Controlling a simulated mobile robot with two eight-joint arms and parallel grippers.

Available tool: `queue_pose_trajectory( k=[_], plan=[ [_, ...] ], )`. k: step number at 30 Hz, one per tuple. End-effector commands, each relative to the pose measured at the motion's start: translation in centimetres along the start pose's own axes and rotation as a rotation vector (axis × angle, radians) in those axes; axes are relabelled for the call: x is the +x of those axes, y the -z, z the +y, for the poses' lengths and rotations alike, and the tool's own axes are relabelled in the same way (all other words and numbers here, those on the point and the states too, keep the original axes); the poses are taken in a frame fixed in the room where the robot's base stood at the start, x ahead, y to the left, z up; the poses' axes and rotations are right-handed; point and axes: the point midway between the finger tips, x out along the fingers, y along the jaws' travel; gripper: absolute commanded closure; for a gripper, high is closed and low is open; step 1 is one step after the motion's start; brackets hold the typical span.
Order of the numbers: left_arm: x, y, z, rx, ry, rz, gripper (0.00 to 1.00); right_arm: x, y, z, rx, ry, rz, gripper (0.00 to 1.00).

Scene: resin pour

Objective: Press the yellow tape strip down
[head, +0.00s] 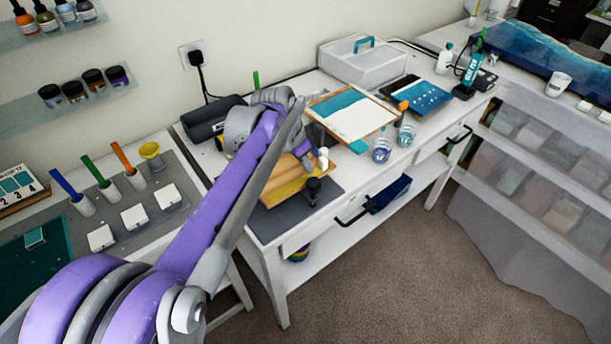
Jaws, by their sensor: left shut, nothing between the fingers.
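A wooden piece (308,192) lies on the dark grey mat (268,224) at the near end of the white table. A yellow strip (285,190) shows along it, partly hidden behind my left arm. My left gripper (308,164) is shut and empty, pointing down at the far right part of the wooden piece. I cannot tell whether its fingertips touch the strip. My right gripper is out of view.
A black clamp knob (313,187) stands at the wooden piece's right edge. Two clear cups (382,151) (406,134) and a framed panel (354,113) stand farther along the table. A dark case (213,118) lies behind my arm.

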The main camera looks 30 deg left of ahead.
Motion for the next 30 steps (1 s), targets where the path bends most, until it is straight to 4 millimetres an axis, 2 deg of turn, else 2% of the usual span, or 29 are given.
queue_pose_trajectory(
  k=[16, 30],
  plan=[
    [0.1, 0.0, 0.0, 0.000, 0.000, 0.000, 1.00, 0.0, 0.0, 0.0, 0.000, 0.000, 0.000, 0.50],
    [1.1, -0.4, 0.0, 0.000, 0.000, 0.000, 1.00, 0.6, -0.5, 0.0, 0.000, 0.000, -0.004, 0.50]
  ],
)
